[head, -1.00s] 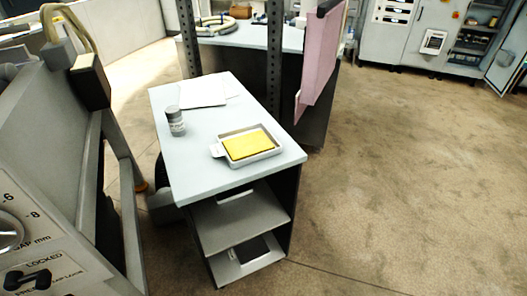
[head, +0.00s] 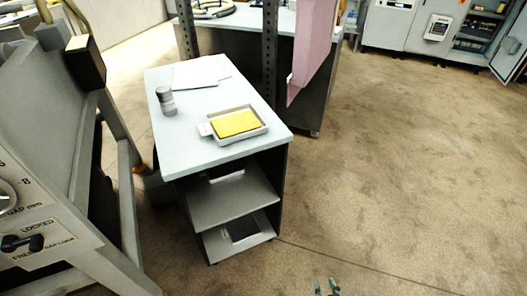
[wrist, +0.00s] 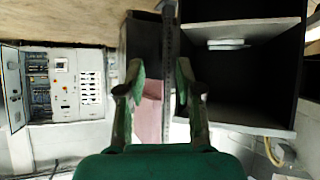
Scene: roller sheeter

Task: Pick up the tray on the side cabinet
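The tray (head: 205,129) is a shallow light-grey tray with a tab at its left end. It lies flat on the side cabinet's top (head: 195,145), near its front right edge, and a yellow slab (head: 236,123) lies in it. My gripper (wrist: 161,76) is open in the wrist view, its two green fingers apart with nothing between them. In the head view only its green tips (head: 326,288) show at the bottom edge, low and to the right of the cabinet, well apart from the tray. I cannot make out the tray in the wrist view.
A grey jar (head: 166,101) and white sheets (head: 197,73) share the cabinet top. The roller machine (head: 45,125) stands close on the left. A post (head: 270,60) and a pink hanging sheet (head: 312,50) rise behind. The floor (head: 400,170) to the right is clear.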

